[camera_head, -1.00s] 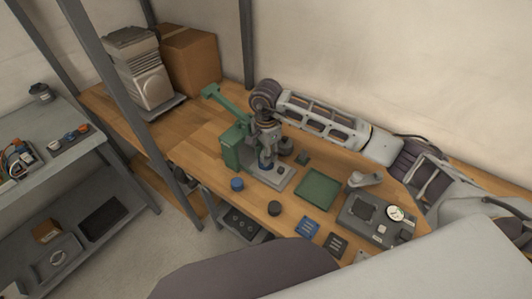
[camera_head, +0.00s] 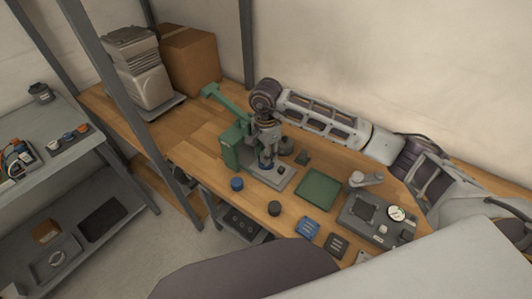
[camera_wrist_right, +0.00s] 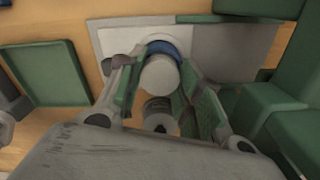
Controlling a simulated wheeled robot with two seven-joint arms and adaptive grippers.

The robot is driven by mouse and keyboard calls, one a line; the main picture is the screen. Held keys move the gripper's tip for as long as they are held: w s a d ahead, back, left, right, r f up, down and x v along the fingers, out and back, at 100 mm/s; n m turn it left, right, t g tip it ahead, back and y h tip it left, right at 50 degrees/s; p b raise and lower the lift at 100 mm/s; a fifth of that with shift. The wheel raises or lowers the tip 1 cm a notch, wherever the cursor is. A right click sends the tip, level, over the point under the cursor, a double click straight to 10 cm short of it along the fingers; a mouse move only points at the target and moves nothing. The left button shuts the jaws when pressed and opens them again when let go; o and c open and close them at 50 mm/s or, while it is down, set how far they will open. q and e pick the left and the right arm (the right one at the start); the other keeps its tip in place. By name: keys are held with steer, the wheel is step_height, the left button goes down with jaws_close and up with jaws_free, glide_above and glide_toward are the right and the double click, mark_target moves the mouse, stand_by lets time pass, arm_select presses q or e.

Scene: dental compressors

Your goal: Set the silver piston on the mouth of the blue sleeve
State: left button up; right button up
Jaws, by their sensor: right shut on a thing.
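My right gripper (camera_head: 266,152) reaches down over the base plate of the green press. In the wrist view its two fingers (camera_wrist_right: 160,82) are closed on the sides of the silver piston (camera_wrist_right: 160,76), a pale cylinder seen from its end. The blue sleeve (camera_wrist_right: 163,47) shows as a blue arc just behind the piston; in the head view the sleeve (camera_head: 265,164) stands on the plate below the fingers. The piston overlaps the sleeve in the wrist view, and I cannot tell whether they touch. My left gripper is not in view.
The green press (camera_head: 232,148) stands close beside the gripper, its lever pointing up left. A grey gauge unit (camera_head: 372,218) is at right. A cardboard box (camera_head: 190,60) stands behind.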

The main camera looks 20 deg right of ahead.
steer(key=o, duration=1.5)
steer(key=shift+r, duration=0.1)
steer(key=shift+w+r, duration=0.15)
steer(key=shift+r, duration=0.05)
steer(key=shift+c, duration=0.9)
steer(key=shift+r, duration=0.1)
